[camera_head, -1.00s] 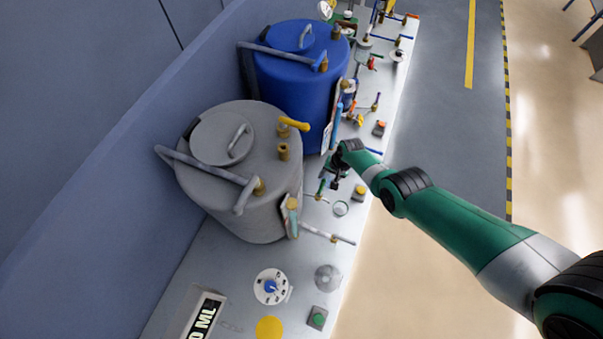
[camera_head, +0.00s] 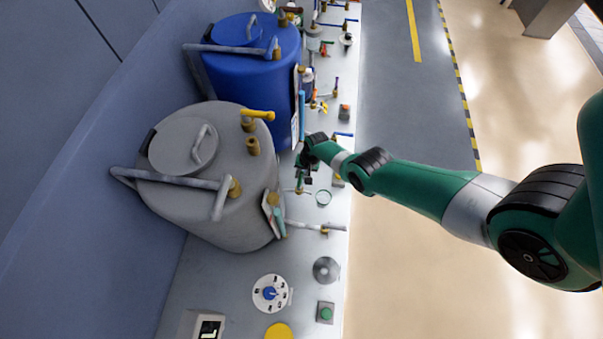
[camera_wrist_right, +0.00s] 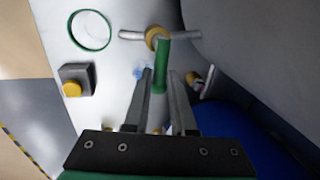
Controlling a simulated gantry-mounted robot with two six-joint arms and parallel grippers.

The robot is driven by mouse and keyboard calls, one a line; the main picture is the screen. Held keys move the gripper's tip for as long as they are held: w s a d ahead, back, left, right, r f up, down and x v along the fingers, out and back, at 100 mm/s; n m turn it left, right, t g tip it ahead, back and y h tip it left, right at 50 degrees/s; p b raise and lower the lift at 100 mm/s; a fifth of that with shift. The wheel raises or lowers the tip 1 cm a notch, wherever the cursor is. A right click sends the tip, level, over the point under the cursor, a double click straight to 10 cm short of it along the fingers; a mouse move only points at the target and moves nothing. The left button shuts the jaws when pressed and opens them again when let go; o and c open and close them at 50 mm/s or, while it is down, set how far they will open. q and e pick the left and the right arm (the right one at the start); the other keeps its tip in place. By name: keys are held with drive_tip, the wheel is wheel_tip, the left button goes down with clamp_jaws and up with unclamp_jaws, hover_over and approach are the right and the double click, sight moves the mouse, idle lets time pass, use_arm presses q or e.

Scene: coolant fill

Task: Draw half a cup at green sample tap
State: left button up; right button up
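The green sample tap (camera_wrist_right: 157,38) has a brass body, a pale pipe and a green handle, and it sits at the top middle of the right wrist view. My right gripper (camera_wrist_right: 162,74) has its two fingers apart, with the green handle showing between them; I cannot tell whether they touch it. In the head view my right gripper (camera_head: 303,172) is low over the bench beside the tanks, and the tap is mostly hidden by it. A clear cup with a green rim (camera_head: 323,197) stands close by, and also shows in the wrist view (camera_wrist_right: 91,30). My left gripper is out of view.
A grey tank (camera_head: 205,190) and a blue tank (camera_head: 250,80) stand along the back wall. A yellow button box (camera_wrist_right: 74,80) is near the cup. A white dial (camera_head: 270,294) and a green button box (camera_head: 325,312) lie nearer. The floor right of the bench is clear.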

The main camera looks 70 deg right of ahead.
clamp_jaws()
drive_tip(key=m, duration=0.1)
drive_tip(key=s+m+p, duration=0.1)
drive_tip(key=shift+m, duration=0.3)
drive_tip(key=o, duration=0.8)
unclamp_jaws()
drive_tip(key=shift+w, duration=0.1)
